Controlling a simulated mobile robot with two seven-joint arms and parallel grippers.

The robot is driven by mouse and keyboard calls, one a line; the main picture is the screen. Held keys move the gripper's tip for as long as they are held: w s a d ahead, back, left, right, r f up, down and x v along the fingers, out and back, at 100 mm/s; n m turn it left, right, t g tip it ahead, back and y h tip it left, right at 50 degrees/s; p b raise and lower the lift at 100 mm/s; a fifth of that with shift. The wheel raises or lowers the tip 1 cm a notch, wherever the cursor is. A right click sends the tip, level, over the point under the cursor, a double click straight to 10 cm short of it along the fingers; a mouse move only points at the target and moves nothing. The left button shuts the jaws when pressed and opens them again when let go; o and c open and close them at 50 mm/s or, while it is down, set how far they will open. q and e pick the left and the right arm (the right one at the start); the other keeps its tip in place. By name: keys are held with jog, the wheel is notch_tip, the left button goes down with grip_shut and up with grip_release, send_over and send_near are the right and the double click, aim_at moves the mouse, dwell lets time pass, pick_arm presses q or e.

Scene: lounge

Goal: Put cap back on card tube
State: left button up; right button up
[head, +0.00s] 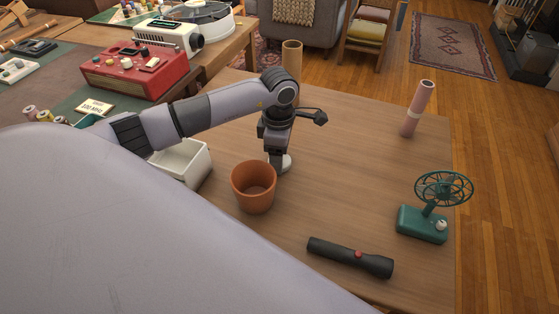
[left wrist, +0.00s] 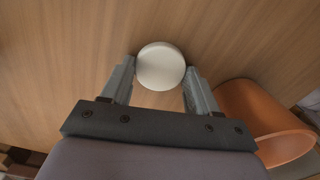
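The cap (head: 282,163) is a round white disc low over the wooden table; I cannot tell whether it rests on the table. It shows in the left wrist view (left wrist: 161,66) between the fingertips. My left gripper (head: 277,160) points down at the cap, one finger on each side. No clear gap shows between fingers and cap, but firm contact cannot be judged. A brown card tube (head: 291,58) stands upright behind my left arm, its open top showing and its lower part hidden. A pinkish tube (head: 418,108) with a pale band stands at the right. My right gripper is not in view.
A terracotta pot (head: 254,189) stands close to the gripper, and also shows in the left wrist view (left wrist: 262,115). A white bin (head: 186,165) is left of it. The table's middle right is clear.

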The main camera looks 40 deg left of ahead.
pick_arm(q)
jog(key=c, duration=0.3)
notch_tip(320, 180, up, 20)
jog(key=shift+p, duration=0.5)
dwell(0.3)
